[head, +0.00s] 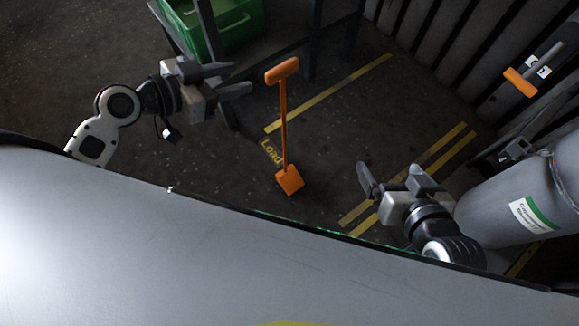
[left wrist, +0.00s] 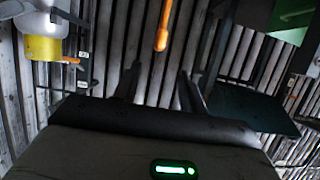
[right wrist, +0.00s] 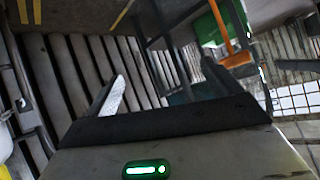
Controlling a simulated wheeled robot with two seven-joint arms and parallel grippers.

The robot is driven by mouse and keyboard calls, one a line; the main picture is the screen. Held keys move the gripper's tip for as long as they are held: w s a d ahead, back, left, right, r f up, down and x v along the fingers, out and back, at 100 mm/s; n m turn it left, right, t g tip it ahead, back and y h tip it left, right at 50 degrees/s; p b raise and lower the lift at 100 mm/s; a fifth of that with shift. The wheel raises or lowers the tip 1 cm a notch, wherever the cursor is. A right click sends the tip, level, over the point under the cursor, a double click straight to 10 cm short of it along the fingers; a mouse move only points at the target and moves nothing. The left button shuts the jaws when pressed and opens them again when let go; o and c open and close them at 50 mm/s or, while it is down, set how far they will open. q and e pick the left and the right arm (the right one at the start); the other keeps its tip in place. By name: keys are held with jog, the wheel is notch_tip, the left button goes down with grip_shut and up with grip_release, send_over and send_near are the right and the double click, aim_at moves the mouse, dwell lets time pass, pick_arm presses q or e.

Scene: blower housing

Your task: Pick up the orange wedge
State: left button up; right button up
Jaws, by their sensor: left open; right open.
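The orange wedge (head: 289,181) is a block on the end of a long thin orange stick with a crosswise grip at its other end. It shows in the head view between my two grippers; what supports it is unclear. Part of an orange stick shows at the top of the left wrist view (left wrist: 162,36), and orange parts show in the right wrist view (right wrist: 237,60). My left gripper (head: 241,79) is open and empty, left of the stick's grip. My right gripper (head: 387,170) is open and empty, right of the wedge. Neither touches it.
A large grey curved housing (head: 200,245) fills the foreground. A green bin (head: 225,25) stands at the back near dark frame legs. A grey cylinder (head: 500,210) with a label is at right. Another orange-ended item (head: 520,82) hangs by the slatted wall. Yellow lines mark the floor.

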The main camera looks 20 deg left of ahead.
aim_at(282, 70)
pick_arm(q)
jog(key=x, duration=0.7)
jog(key=shift+w+d+f, duration=0.15)
jog(key=shift+f, duration=0.1)
jog(key=x, duration=0.2)
jog(key=b+x, duration=0.1)
jog(key=x, duration=0.2)
jog(key=shift+f, duration=0.3)
pick_arm(e)
jog(key=shift+a+f, duration=0.2)
jog(key=shift+f, duration=0.85)
pick_arm(q)
jog(key=shift+c, duration=0.3)
grip_shut()
pick_arm(e)
jog(key=shift+r, duration=0.15)
pick_arm(q)
jog(key=shift+r, duration=0.15)
